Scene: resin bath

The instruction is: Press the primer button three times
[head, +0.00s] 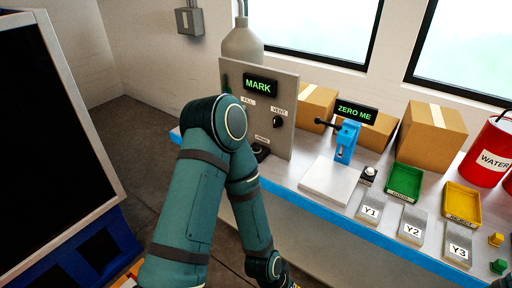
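A grey upright panel (286,82) stands on the bench with a green-lit "MARK" display (260,85). It carries small labels, including ones that seem to read FILL and VENT, and a black knob (278,122). A lower label (262,138) is too small to read surely. A dark round part (261,151) sits below it, partly covered by my arm; I cannot tell if it is the primer button. My teal arm rises from the lower left, bends before the panel and drops to the bottom edge, where its gripper is out of frame. My other gripper is not seen.
A blue clamp-like device (346,141) with a "ZERO ME" display (356,112) stands behind a white plate (329,182). A small button-like part (368,174), green tray (404,183), yellow tray (461,203) and red water container (491,153) are to the right. Boxes line the back.

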